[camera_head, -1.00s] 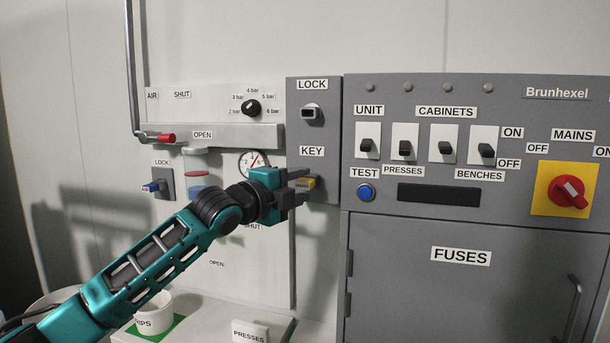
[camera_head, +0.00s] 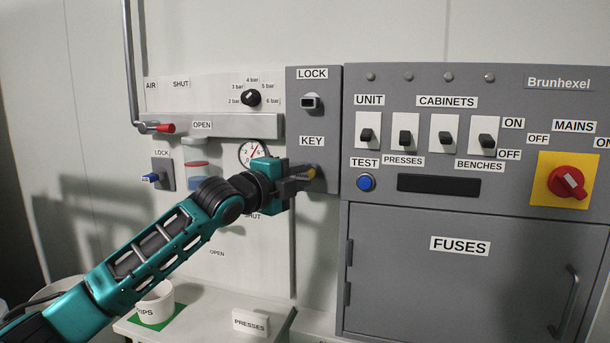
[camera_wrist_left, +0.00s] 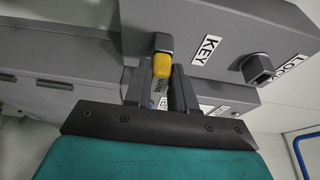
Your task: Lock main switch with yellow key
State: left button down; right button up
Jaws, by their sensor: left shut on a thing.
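My left gripper (camera_head: 304,177) is at the grey panel below the KEY label, its fingers shut on the yellow key (camera_head: 312,172). In the left wrist view the yellow key (camera_wrist_left: 162,64) sits between the fingers (camera_wrist_left: 160,82), in front of a grey holder (camera_wrist_left: 162,42) on the panel. I cannot tell whether it is still seated there. The lock (camera_head: 311,102), a small dark slot piece under the LOCK label, is empty above the key. The main switch (camera_head: 568,183) is a red knob on a yellow plate at the right, under MAINS. My right gripper is not in view.
Toggle switches (camera_head: 405,140) and a blue TEST button (camera_head: 366,183) are right of the key. The air lever with a red end (camera_head: 158,128), a pressure knob (camera_head: 251,97) and a gauge are on the left. A PRESSES sign (camera_head: 250,322) stands on the ledge below.

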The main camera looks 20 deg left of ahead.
aim_at(307, 176)
pick_arm(q)
jog(key=shift+s, duration=0.1)
jog(key=shift+s, duration=1.9)
jog(key=shift+s+a, duration=0.1)
jog(key=shift+s, duration=0.1)
jog(key=shift+s, duration=1.95)
